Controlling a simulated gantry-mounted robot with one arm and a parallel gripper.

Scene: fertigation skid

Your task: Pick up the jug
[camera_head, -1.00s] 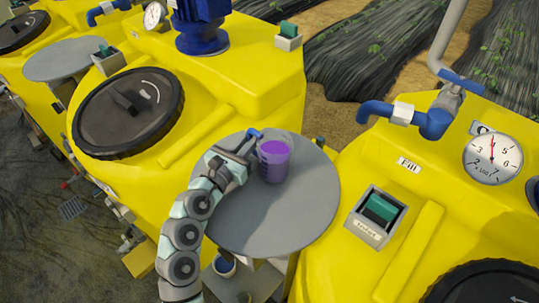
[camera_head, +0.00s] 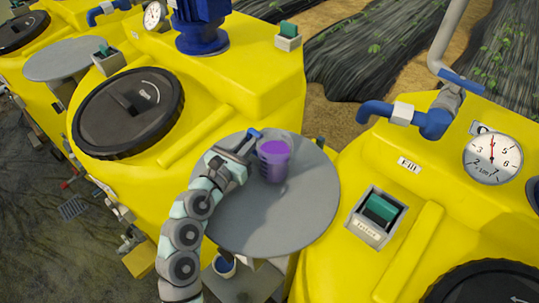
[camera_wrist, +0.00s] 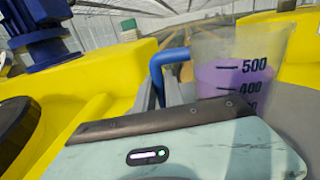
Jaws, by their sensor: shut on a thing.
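The jug (camera_head: 273,163) is a clear measuring jug with purple liquid and a blue handle. In the head view it is upright at the round grey table (camera_head: 300,215), over its upper middle part; I cannot tell whether its base touches the top. My gripper (camera_head: 250,145) is at its left side, shut on the blue handle (camera_head: 255,133). In the wrist view the jug (camera_wrist: 238,70) shows markings 500 and 400 near the liquid level, with the blue handle (camera_wrist: 165,65) between my gripper's fingers (camera_wrist: 162,92). The jug's lower part is hidden there by my gripper body.
Yellow tanks (camera_head: 340,255) stand on both sides of the table. A blue fill tap (camera_head: 425,120), a gauge (camera_head: 492,158) and a green rocker switch (camera_head: 381,208) are at the right. A black lid (camera_head: 128,110) is at the left. The table's front half is clear.

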